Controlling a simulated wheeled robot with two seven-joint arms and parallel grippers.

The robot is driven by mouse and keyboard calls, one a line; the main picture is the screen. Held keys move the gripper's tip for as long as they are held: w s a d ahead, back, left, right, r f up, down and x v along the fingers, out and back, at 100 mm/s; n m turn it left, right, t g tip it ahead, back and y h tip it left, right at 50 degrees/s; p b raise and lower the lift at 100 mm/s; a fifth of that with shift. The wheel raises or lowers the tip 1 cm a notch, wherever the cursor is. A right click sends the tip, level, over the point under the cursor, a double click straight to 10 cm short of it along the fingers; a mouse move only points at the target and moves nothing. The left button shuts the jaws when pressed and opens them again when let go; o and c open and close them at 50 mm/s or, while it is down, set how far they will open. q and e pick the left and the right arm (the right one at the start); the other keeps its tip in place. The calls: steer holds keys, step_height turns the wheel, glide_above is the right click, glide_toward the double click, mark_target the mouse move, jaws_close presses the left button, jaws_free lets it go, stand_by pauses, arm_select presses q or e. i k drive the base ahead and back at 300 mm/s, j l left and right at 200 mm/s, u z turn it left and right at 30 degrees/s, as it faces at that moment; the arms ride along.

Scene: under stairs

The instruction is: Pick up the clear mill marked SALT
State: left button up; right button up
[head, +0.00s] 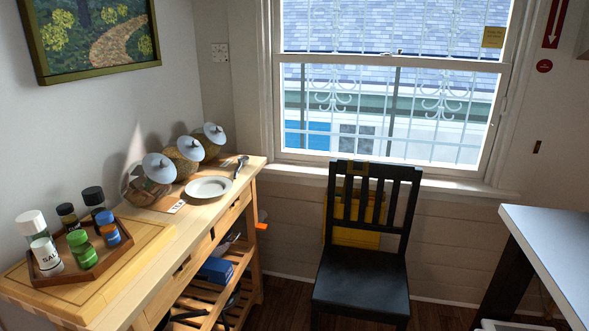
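The tray sits on a light wooden board at the left end of the wooden table. Neither of my grippers is in view.
A black chair (360,270) stands before the window. A white-topped table (555,248) is at right. Dark floor lies between.

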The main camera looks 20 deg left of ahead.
mark_target(42, 247)
steer(key=i+l+u, duration=0.1)
steer(key=i+u, duration=0.15)
steer(key=i+l+u, duration=0.35)
steer(key=u, duration=0.35)
steer(key=l+u, duration=0.25)
steer(key=u, duration=0.2)
steer(key=l+u, duration=0.2)
steer(key=u, duration=0.25)
steer(key=l+u, duration=0.2)
steer(key=u, duration=0.25)
steer(key=l+u, duration=0.6)
steer(key=i+l+u, duration=0.1)
steer(key=l, duration=0.2)
steer(key=i+l+u, duration=0.1)
steer(key=l, duration=0.25)
steer(key=i+l+u, duration=0.25)
steer(key=l, duration=0.4)
steer(key=i, duration=0.05)
